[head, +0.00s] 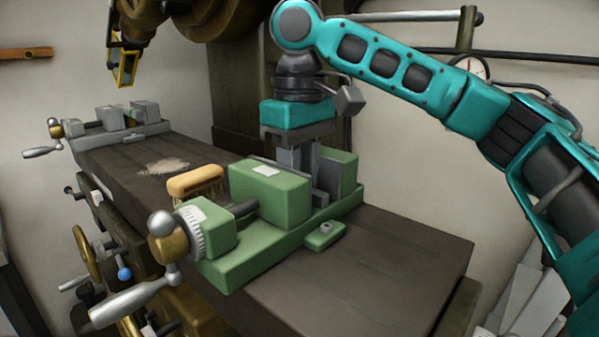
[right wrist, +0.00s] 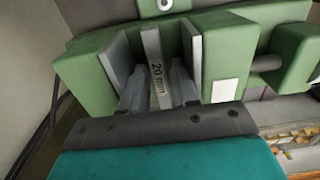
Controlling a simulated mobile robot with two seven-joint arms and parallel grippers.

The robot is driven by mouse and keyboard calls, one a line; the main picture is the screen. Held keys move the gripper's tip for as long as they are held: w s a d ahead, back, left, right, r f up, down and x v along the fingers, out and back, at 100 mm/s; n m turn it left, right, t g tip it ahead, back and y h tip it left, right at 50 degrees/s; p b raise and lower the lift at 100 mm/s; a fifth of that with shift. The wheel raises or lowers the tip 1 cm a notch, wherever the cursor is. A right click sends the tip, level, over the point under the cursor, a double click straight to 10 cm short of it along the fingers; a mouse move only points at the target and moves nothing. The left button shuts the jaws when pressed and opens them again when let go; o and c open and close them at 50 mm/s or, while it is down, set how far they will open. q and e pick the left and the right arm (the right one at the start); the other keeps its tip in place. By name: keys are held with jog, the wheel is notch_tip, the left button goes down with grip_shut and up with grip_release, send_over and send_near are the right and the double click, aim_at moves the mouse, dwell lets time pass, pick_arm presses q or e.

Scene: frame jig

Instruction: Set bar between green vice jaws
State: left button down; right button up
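The green vice (head: 265,240) stands on the dark bench, with its label-bearing jaw (head: 268,198) and the opposite jaw (head: 347,168) apart. Grey plates line the jaws in the right wrist view. A light grey bar marked "20 mm" (right wrist: 156,75) stands upright in the gap, with space between it and each plate. My right gripper (head: 298,168) points down into the gap. In the right wrist view its fingers (right wrist: 158,88) lie on either side of the bar and appear closed on it. The bar's lower end is hidden. My left gripper does not show.
A brush with a wooden back (head: 195,180) lies behind the vice. A small green clamp block (head: 325,235) sits at its near side. A grey vice (head: 120,125) stands at the far left. The bench (head: 390,260) is clear at right. A silver crank handle (head: 135,300) juts out front left.

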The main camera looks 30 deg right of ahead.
jog(key=shift+o, duration=0.8)
notch_tip(320, 180, up, 3)
jog(key=p, duration=0.3)
jog(key=shift+r, duration=0.1)
jog(key=shift+d+r+b, duration=0.1)
jog(key=shift+r+b, duration=0.1)
jog(key=shift+b, duration=0.1)
notch_tip(320, 180, up, 3)
jog(key=shift+d+r, duration=0.1)
jog(key=shift+r, duration=0.05)
notch_tip(320, 180, up, 3)
jog(key=shift+r, duration=0.1)
